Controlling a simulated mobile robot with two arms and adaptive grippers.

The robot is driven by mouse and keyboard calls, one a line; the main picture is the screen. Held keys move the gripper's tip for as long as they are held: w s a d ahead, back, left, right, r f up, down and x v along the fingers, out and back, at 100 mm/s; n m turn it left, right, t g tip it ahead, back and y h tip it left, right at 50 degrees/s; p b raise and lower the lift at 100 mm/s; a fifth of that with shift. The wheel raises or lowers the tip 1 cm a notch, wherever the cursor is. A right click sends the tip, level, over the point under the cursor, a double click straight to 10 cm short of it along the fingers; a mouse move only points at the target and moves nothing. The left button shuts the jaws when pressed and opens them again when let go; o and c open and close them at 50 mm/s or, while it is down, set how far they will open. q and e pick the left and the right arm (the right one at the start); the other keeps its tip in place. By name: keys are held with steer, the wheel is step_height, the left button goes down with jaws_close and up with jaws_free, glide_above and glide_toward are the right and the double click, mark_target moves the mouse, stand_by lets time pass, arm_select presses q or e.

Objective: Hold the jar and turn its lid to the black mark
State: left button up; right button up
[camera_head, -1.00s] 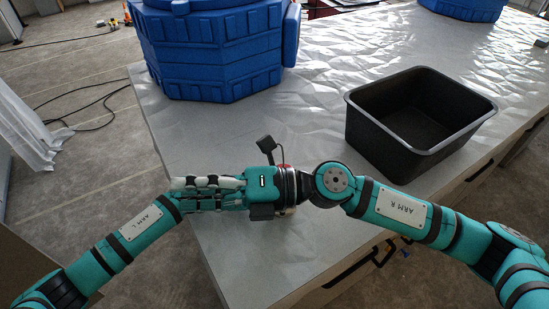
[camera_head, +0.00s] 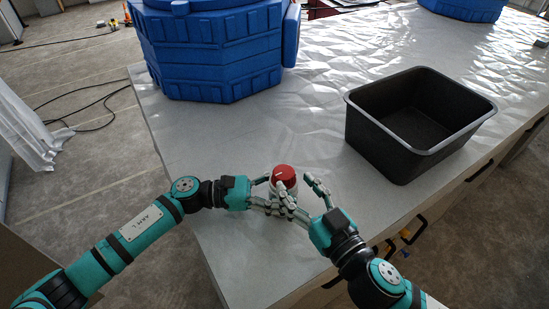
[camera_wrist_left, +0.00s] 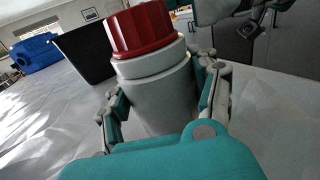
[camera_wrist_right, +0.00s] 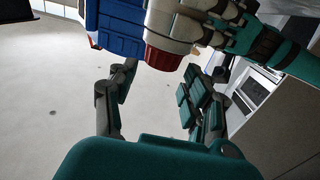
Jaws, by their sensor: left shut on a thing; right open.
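The jar has a pale grey-white body (camera_wrist_left: 160,95) and a ribbed red lid (camera_head: 284,176). It stands upright on the table near the front. A small light line shows on the lid's top; I cannot make out a black mark. My left gripper (camera_wrist_left: 165,92) is shut around the jar's body, with a finger on each side below the lid. My right gripper (camera_head: 302,195) is open and empty, just right of the jar, its fingers apart. In the right wrist view the red lid (camera_wrist_right: 164,58) is beyond my spread fingers (camera_wrist_right: 160,90).
A black open bin (camera_head: 420,120) stands to the right behind the jar. A large blue container (camera_head: 215,50) stands at the back left, and another (camera_head: 465,8) at the far right. The table (camera_head: 225,135) between jar and containers is clear.

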steer(key=x, duration=0.9)
steer(key=shift+w+a, duration=0.1)
steer(key=shift+w, duration=0.05)
steer(key=shift+c, duration=0.3)
jaws_close()
